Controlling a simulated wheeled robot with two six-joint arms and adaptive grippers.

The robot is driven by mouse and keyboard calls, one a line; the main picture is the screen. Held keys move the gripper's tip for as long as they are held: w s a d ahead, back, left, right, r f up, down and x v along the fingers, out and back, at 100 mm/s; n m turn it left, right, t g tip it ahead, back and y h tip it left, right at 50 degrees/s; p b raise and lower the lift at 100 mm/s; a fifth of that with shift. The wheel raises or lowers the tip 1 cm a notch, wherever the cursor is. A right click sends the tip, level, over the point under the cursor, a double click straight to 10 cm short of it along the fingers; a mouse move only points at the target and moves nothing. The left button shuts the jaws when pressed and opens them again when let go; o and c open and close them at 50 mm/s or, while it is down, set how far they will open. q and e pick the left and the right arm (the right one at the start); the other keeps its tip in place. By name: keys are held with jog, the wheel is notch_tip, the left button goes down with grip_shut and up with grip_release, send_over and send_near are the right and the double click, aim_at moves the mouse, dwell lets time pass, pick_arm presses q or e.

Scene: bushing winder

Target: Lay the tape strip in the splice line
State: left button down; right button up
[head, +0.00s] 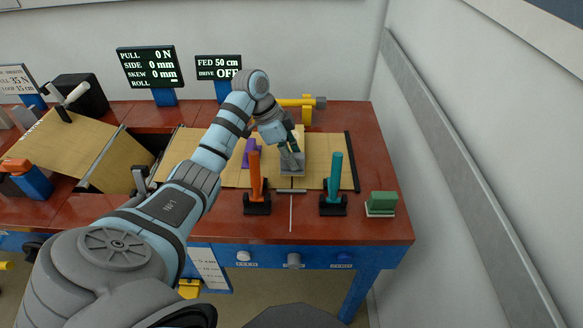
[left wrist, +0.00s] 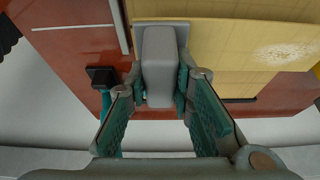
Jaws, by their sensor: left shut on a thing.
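My left gripper (head: 291,160) is over the tan sheet on the right half of the table. It is shut on a grey block (left wrist: 160,62) that stands up from a flat grey plate (head: 292,171). The teal finger pads press on both sides of the block in the left wrist view. The plate lies over the tan sheet (head: 318,168); I cannot tell whether it touches it. A thin white line (head: 291,214) runs down the table front below the plate. I cannot make out a separate tape strip. My right gripper is not in view.
An orange-handled tool (head: 256,178) and a teal-handled tool (head: 335,178) stand on black bases either side of the white line. A green block (head: 382,201) sits at the right front. A purple piece (head: 250,152) is left of the gripper. A yellow cylinder (head: 296,103) lies behind.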

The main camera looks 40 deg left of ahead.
pick_arm(q)
jog(key=f, duration=0.3)
jog(key=shift+s, duration=0.2)
jog(key=shift+w+f, duration=0.15)
jog(key=shift+w, duration=0.05)
jog(key=c, duration=1.4)
grip_release()
jog(key=p+v, duration=0.1)
jog(key=v, duration=1.1)
jog(key=shift+d, duration=0.1)
